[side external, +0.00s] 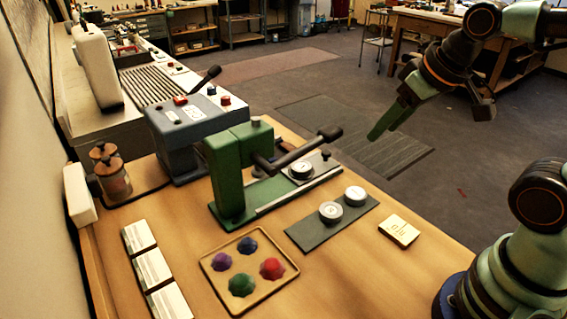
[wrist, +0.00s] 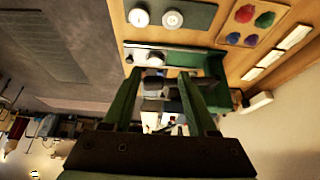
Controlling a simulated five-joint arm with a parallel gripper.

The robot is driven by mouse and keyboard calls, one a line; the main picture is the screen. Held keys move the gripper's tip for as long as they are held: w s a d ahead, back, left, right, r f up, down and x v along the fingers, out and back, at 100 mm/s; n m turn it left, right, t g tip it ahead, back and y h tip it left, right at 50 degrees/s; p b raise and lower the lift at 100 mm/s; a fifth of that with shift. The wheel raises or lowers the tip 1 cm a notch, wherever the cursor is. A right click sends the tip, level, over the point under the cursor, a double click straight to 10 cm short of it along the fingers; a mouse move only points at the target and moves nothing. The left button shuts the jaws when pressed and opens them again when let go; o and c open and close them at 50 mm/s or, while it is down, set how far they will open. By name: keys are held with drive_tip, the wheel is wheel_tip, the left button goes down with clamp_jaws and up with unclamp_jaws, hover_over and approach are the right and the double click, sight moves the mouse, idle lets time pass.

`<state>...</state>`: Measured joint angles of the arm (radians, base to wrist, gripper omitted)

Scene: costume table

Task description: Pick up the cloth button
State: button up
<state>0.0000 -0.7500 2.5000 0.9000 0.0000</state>
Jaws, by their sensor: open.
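No single item is clearly marked as the cloth button. A shallow tan tray (side external: 209,268) holds blue, purple, green and red lumps that look like fabric. Two round white-topped pieces (side external: 330,212) (side external: 355,195) sit on a dark plate (side external: 305,237), and a similar round piece (side external: 301,171) sits on the green press (side external: 228,180). I cannot tell if any is a covered button. My gripper (side external: 388,118) is raised right of the press, fingers apart and empty. In the wrist view my gripper (wrist: 160,75) shows two spread green fingers, with the press beyond them.
A dark press handle (side external: 305,147) sticks out toward my gripper. A grey-blue machine (side external: 185,140) stands behind the press. A cream card (side external: 399,230) lies right of the plate, and white cards (side external: 153,270) line the left.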

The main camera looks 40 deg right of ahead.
drive_tip(key=n+g, duration=0.6)
drive_tip(key=n, duration=1)
hover_over(271, 264)
wheel_tip(271, 264, down, 12)
drive_tip(key=f, duration=0.6)
drive_tip(key=shift+a+f, duration=0.3)
drive_tip(key=shift+f, duration=0.1)
drive_tip(key=shift+d+f, duration=0.15)
drive_tip(key=shift+f, duration=1.25)
drive_tip(key=shift+d+f, duration=0.15)
drive_tip(key=shift+f, duration=1.2)
clamp_jaws()
drive_tip(key=shift+r, duration=0.1)
